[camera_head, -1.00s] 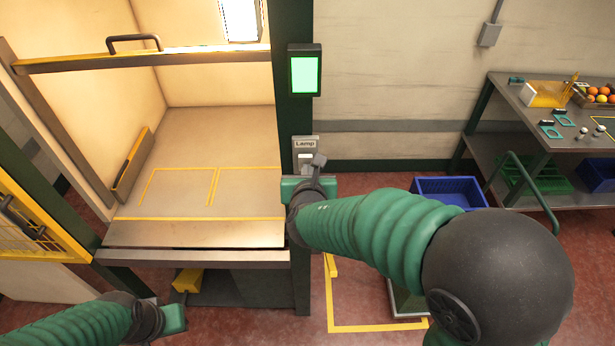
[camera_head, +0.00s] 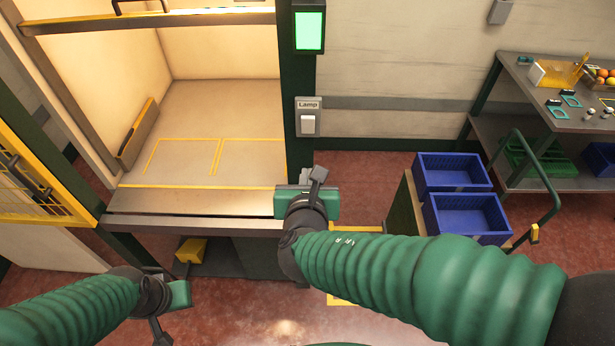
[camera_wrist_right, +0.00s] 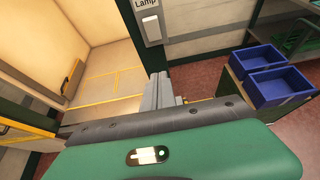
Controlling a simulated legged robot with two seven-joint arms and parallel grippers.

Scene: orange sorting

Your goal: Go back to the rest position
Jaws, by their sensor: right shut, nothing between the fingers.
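My right gripper (camera_head: 318,176) is in front of the cabinet's right post, below the lamp switch (camera_head: 308,118), and apart from the switch. It is shut and empty; its closed fingers also show in the right wrist view (camera_wrist_right: 162,92). My left gripper (camera_head: 162,330) is low at the lower left, in front of the cabinet, with its fingers pointing down. I cannot tell whether its fingers are open or shut.
The lit cabinet (camera_head: 215,120) has a metal front ledge (camera_head: 195,226) near both arms. A cart with blue crates (camera_head: 452,172) stands to the right. A workbench (camera_head: 560,110) with oranges is at the far right.

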